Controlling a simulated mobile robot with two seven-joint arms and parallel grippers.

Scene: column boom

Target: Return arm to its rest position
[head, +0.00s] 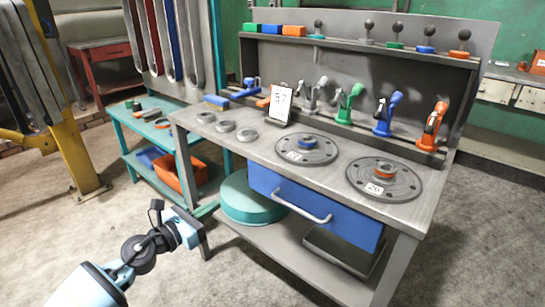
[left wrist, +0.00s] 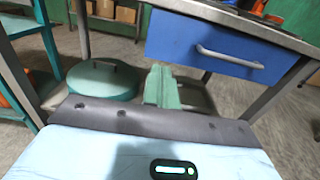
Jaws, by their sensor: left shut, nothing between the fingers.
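My left arm comes in from the lower left of the head view, with its light blue and black wrist low in front of the workbench. My left gripper (head: 188,234) is beside the bench's front left leg, below the worktop. In the left wrist view, the pale green fingers of the left gripper (left wrist: 161,80) are together with nothing between them. They point toward the space under the blue drawer. My right gripper and right arm are not in view.
The grey workbench (head: 246,153) carries round plates and coloured handles. Its blue drawer (head: 305,207) looks shut. A teal round container (head: 245,201) stands on the lower shelf. A teal side table (head: 127,118) stands behind left, near a yellow post (head: 72,150). Open floor lies in front.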

